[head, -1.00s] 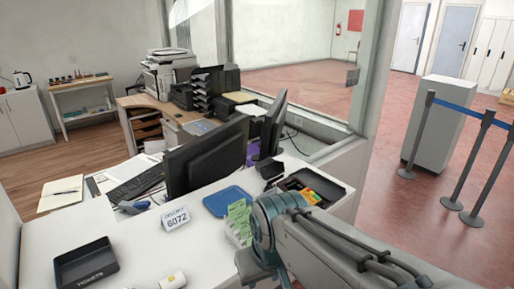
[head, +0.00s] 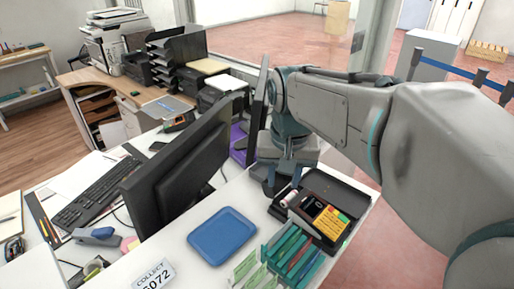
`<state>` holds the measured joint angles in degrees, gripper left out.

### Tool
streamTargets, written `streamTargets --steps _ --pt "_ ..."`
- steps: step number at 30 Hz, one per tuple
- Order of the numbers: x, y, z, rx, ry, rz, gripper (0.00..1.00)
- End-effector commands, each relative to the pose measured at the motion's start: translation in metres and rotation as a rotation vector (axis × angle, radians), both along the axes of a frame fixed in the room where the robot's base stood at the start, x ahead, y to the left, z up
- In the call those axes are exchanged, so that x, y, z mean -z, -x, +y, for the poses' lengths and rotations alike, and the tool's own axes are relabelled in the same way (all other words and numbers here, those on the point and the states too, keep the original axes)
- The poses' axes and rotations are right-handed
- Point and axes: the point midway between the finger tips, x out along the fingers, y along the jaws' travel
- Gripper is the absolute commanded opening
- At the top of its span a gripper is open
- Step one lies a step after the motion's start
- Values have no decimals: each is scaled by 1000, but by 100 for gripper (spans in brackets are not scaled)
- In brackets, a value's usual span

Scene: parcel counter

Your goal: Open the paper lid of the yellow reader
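The yellow reader (head: 327,222), with a dark screen and a green patch, lies in a black tray (head: 352,197) at the right end of the white counter. A small pale, pinkish roll-like piece (head: 289,198) shows at its upper left end; I cannot tell whether this is paper or whether the lid is open or shut. My gripper (head: 282,183) points down just beyond that end, over the tray's back left corner. Its fingers are dark and partly hidden, and I cannot tell whether they touch anything.
A blue tray (head: 222,236) lies left of the reader. A black monitor (head: 180,165) rises at the left, and another stands behind my gripper. A "COLLECT" sign (head: 153,276) is at the front edge.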

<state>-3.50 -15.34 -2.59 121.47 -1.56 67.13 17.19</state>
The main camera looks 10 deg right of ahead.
Motion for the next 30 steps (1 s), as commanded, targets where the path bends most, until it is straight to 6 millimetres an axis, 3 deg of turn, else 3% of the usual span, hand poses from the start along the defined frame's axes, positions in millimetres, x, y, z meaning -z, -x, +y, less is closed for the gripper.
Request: streamTargets --steps 1,9,15,23,30 --pt "-6 -19 0 52 2 31 34" --pt "-35 -102 5 377 57 176 34" --pt "-42 -144 15 572 123 238 34" --pt "-43 -163 21 680 168 263 34" --pt "-19 -157 17 684 170 265 34"
